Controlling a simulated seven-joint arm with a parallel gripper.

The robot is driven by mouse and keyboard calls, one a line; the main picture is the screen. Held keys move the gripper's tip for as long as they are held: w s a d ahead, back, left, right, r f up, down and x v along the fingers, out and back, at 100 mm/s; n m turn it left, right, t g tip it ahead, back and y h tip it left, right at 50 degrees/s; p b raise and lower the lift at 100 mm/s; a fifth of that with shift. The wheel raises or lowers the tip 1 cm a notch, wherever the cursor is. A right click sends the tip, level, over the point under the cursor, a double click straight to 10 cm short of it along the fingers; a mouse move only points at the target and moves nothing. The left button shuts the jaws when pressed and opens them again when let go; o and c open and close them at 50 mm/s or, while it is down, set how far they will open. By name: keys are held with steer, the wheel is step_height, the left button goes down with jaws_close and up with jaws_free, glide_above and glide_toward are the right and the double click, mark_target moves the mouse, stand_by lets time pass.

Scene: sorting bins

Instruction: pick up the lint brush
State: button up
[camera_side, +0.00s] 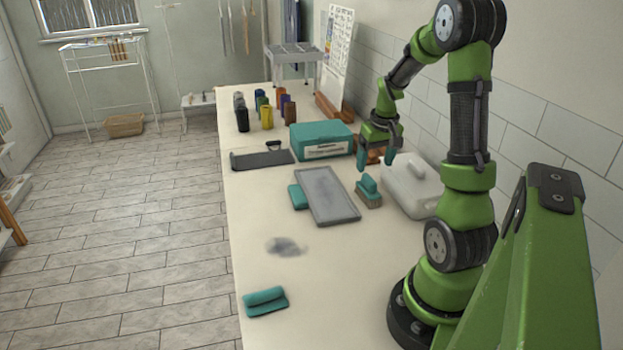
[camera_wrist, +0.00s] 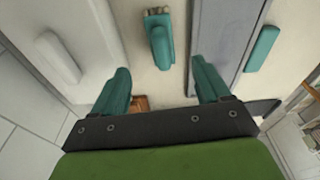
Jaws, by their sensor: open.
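A teal-handled brush with pale bristles (camera_side: 368,187) stands on the bench between a grey tray and a white jug; it is the clearest brush in view, but I cannot tell for sure that it is the lint brush. In the wrist view this brush (camera_wrist: 160,45) lies ahead of the gap between my fingers. My gripper (camera_side: 377,160) is open and empty, pointing down above the bench, behind the brush in the side view. It also shows in the wrist view (camera_wrist: 162,82), its teal fingers apart and not touching the brush.
The grey tray (camera_side: 327,196) has a teal block (camera_side: 297,197) at its left. The white jug (camera_side: 411,184) stands close right of the brush. A teal box (camera_side: 321,140), dark flat pan (camera_side: 262,159) and several bottles stand farther back. A teal folded piece (camera_side: 265,302) lies in front.

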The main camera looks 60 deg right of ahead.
mark_target(370, 178)
steer(key=f, duration=0.3)
steer(key=w+f, duration=0.1)
steer(key=f, duration=0.2)
steer(key=d+f, duration=0.1)
steer(key=f, duration=0.2)
steer(key=shift+w+f, duration=0.2)
steer(key=c, duration=1.2)
